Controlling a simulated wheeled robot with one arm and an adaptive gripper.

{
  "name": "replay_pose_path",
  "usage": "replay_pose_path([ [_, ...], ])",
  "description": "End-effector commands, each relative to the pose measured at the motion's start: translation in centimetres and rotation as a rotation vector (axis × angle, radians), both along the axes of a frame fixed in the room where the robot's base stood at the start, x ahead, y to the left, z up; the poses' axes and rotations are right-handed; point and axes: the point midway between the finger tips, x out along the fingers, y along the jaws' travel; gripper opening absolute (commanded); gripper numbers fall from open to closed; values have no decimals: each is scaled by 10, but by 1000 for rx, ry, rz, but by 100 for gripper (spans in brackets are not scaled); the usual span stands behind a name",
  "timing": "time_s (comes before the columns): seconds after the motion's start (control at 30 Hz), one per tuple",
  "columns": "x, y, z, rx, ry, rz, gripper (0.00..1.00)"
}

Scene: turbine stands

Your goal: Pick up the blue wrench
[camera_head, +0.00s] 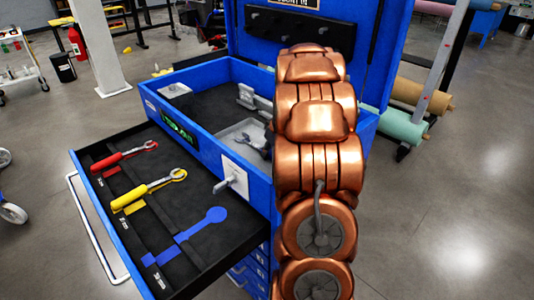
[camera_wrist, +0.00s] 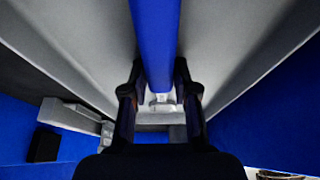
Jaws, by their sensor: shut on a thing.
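My gripper (camera_wrist: 157,82) is shut on the blue wrench (camera_wrist: 153,40); its blue handle runs between the fingers in the wrist view. A small metal part shows at the handle's lower end. In the head view my copper arm hides the gripper and most or all of the wrench. In the open black drawer, a flat blue wrench-shaped mark (camera_head: 190,238) shows with no tool on it.
A red wrench (camera_head: 122,156) and a yellow wrench (camera_head: 146,190) lie in the drawer (camera_head: 225,240). Behind it, the blue cabinet's top (camera_head: 205,77) holds grey fixtures and a pale tray (camera_head: 232,133) with a grey object in it. Open floor lies at the right.

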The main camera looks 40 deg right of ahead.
Motion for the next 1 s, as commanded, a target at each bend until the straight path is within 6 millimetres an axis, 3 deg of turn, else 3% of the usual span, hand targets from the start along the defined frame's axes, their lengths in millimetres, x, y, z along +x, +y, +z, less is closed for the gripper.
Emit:
replay_pose_path([
  [0.43, 1, -1, 7, -1, -2, 1, 0],
  [0.8, 1, -2, 70, -5, -5, 0, 0],
  [1.0, 1, -1, 92, -4, -3, 1, 0],
])
